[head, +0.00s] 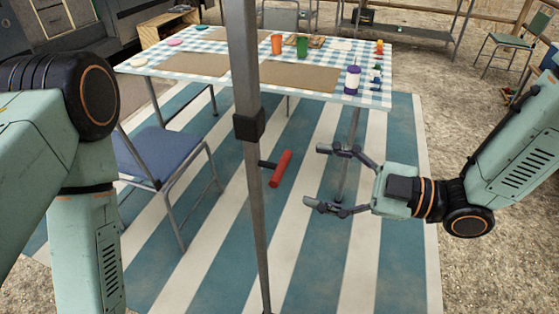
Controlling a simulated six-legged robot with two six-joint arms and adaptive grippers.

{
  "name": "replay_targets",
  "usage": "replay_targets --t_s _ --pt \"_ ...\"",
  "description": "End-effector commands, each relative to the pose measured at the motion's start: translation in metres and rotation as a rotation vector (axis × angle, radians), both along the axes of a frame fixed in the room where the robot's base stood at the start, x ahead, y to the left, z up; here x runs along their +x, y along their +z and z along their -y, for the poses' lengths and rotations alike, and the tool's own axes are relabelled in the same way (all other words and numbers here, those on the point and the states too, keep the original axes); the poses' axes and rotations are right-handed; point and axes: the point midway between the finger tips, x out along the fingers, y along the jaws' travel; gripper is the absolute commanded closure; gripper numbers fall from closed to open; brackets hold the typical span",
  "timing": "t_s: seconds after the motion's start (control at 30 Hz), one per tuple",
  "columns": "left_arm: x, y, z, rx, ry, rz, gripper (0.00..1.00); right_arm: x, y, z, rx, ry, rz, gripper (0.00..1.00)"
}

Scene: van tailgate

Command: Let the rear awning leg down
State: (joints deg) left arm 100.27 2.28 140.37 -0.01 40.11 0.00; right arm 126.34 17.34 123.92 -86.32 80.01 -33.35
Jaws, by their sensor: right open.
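The awning leg (246,80) is a grey upright pole in the middle of the head view. A dark collar (249,124) sits on it, with a thinner section running down below. A red handle (281,168) sticks out to the right of the pole on a short dark stem, below the collar. My right gripper (314,178) is open and empty, to the right of the red handle and apart from it, its fingers pointing left toward it. My left arm fills the left side, but its gripper is out of the picture.
A table (378,68) with a checked cloth, cups and a purple bottle (352,79) stands behind the pole. A blue chair (165,152) stands left of the pole. A blue and white striped mat (330,270) covers the ground, with gravel around it.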

Motion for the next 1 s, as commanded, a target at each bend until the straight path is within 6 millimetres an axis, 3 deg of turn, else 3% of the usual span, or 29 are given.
replay_targets --t_s 0.7,1.0 --pt "0.0 -0.007 0.0 0.0 0.0 0.0 0.36 0.019 -0.001 -0.061 -0.007 0.002 -0.002 0.28" --pt "0.0 -0.007 0.0 0.0 0.0 0.0 0.36 0.025 -0.001 -0.073 -0.004 -0.001 -0.003 0.28"
